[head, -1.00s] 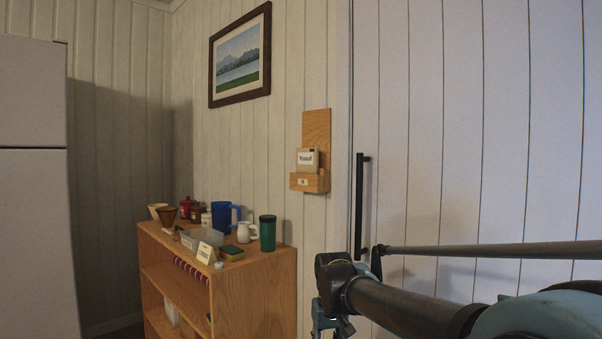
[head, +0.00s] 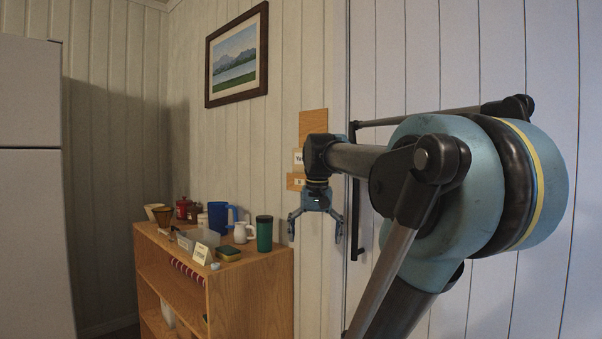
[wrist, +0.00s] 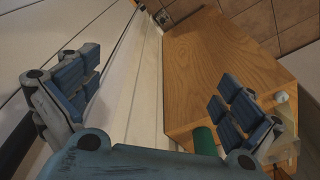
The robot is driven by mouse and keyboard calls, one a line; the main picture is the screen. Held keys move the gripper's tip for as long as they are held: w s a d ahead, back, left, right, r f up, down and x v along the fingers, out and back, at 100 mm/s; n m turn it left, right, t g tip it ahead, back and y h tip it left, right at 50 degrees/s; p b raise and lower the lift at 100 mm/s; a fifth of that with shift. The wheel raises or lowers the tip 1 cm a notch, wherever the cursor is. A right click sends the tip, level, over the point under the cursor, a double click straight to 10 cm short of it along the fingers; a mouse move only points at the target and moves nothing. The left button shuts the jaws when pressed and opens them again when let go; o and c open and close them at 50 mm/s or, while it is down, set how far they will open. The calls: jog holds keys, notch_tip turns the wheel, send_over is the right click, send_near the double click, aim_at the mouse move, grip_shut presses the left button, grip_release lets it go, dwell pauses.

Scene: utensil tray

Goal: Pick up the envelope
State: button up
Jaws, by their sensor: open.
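The envelope (head: 298,158) stands in a small wooden holder (head: 294,182) on the wall. It is a pale thing with a white name label; only its left edge shows in the head view, and my arm hides the rest. I cannot make it out in the wrist view. My gripper (head: 316,230) hangs below and slightly right of the holder, fingers pointing down and spread apart. In the wrist view my gripper (wrist: 157,100) is open, with nothing between its fingers.
A wooden shelf (head: 250,300) stands below and left of the holder. A black door handle (head: 355,220) is just right of my gripper.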

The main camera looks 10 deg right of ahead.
aim_at(302, 162)
jog(key=shift+w+r+m+g, duration=0.25)
jog(key=shift+w+r+m, duration=1.1)
jog(key=shift+w+r, duration=3.65)
jog(key=shift+w+r+m+g, duration=0.3)
jog(key=shift+w+r+m, duration=1.4)
jog(key=shift+r, duration=6.2)
jog(key=shift+w+r+m+g, duration=0.25)
jog(key=shift+w+r+m, duration=0.7)
jog(key=shift+w+r, duration=4.2)
jog(key=s+r, duration=0.2)
jog(key=shift+s+r, duration=0.3)
jog(key=shift+f, duration=0.15)
jog(key=shift+f, duration=8.55)
jog(key=c, duration=0.9)
